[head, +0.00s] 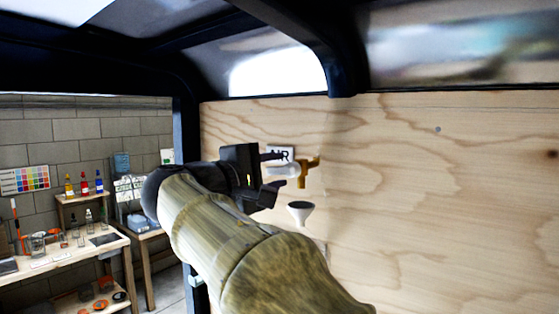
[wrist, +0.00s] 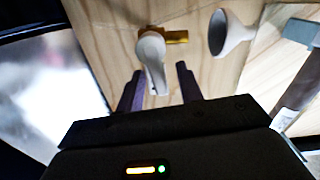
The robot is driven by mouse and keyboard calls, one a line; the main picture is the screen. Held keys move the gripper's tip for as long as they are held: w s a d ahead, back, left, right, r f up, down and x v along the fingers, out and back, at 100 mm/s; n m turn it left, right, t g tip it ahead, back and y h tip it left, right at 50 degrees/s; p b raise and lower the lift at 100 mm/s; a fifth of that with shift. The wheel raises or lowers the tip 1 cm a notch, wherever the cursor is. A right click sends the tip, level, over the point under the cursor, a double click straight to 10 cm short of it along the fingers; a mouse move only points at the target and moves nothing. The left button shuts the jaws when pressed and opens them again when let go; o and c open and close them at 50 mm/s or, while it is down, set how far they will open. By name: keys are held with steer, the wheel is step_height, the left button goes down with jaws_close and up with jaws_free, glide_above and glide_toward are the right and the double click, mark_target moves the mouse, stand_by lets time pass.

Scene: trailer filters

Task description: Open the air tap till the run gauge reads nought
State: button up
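The air tap has a brass body (head: 314,168) on the plywood wall under an AIR sign (head: 286,152), and a white lever (head: 281,170). In the wrist view its brass body (wrist: 177,37) is at the top and the white lever (wrist: 151,50) points down toward me. My gripper (head: 279,171) is open in front of the tap. In the wrist view the dark fingers of my gripper (wrist: 159,80) stand either side of the lever's lower end, with a gap on each side. I cannot make out the run gauge in either view.
A white funnel (head: 300,208) is on the wall just below the tap; it also shows at the upper right in the wrist view (wrist: 229,34). Plywood to the right is bare. A dark frame post (head: 186,140) stands at left. Beyond it is a bench (head: 90,258) with bottles and jars.

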steer(key=shift+x, duration=1.1)
steer(key=shift+c, duration=0.5)
jaws_close()
